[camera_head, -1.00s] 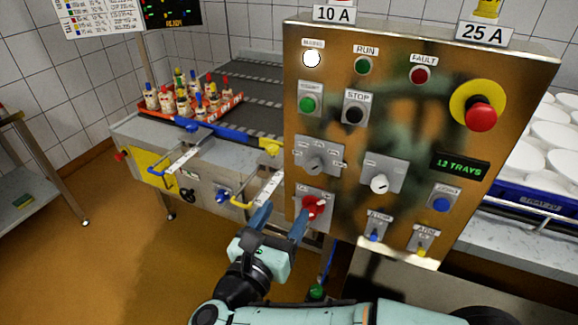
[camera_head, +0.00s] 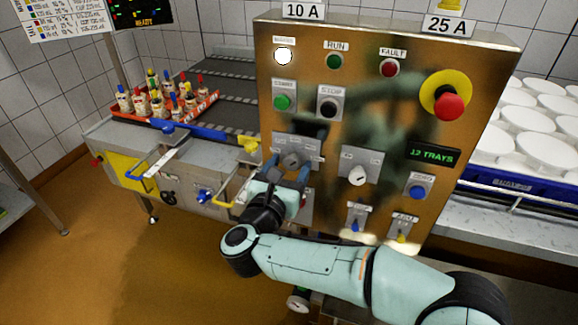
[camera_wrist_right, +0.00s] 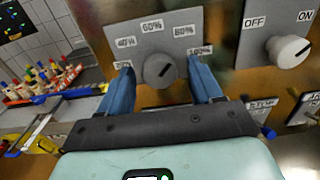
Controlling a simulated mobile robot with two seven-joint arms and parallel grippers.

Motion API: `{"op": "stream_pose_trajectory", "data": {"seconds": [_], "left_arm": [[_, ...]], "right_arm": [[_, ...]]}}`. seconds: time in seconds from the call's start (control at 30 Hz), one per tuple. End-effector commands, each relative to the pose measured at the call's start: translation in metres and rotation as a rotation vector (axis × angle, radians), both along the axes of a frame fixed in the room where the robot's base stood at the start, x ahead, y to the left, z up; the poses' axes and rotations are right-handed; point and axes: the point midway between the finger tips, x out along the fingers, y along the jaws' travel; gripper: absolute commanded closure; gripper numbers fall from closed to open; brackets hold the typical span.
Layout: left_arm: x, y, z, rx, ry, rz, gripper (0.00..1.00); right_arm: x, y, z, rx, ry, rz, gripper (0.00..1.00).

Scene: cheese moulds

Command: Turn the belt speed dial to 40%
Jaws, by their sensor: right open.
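The belt speed dial is a dark grey round knob (camera_head: 292,160) on a grey plate at the lower left of the control panel. In the right wrist view the knob (camera_wrist_right: 160,70) sits under a scale with 40%, 60%, 80% and 100% labels; the lowest label is partly covered by a finger. I cannot tell its exact setting. My right gripper (camera_head: 289,170) is open, one blue finger on each side of the knob. The fingers (camera_wrist_right: 160,76) appear apart from it, with gaps on both sides. My left gripper is not in view.
To the right is a white OFF/ON selector (camera_head: 357,175), also close in the wrist view (camera_wrist_right: 288,51). A red emergency stop (camera_head: 449,106) and blue button (camera_head: 417,192) are further right. The conveyor (camera_head: 235,100) with a crate of bottles (camera_head: 205,106) lies left.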

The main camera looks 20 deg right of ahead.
Motion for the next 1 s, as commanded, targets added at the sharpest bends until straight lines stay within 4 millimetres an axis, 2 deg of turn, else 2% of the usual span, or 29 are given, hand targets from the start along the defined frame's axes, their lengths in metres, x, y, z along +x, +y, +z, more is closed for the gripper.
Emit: {"op": "stream_pose_trajectory", "data": {"seconds": [0.3,0.47,0.5,0.77,1.0], "left_arm": [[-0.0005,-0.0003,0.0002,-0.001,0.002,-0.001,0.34],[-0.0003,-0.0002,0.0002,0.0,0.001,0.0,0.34],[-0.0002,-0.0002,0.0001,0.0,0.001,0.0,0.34],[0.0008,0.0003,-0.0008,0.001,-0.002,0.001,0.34],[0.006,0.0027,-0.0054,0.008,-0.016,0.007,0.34]], "right_arm": [[0.0023,-0.0014,-0.0003,-0.001,0.001,0.0,0.35],[0.0021,-0.0013,-0.0003,-0.001,0.001,0.0,0.88],[0.0021,-0.0013,-0.0003,-0.001,0.001,0.0,0.91],[0.002,-0.0013,-0.0005,-0.017,0.011,0.0,0.91],[0.002,-0.0013,-0.0015,-0.104,0.071,0.001,0.91]]}}
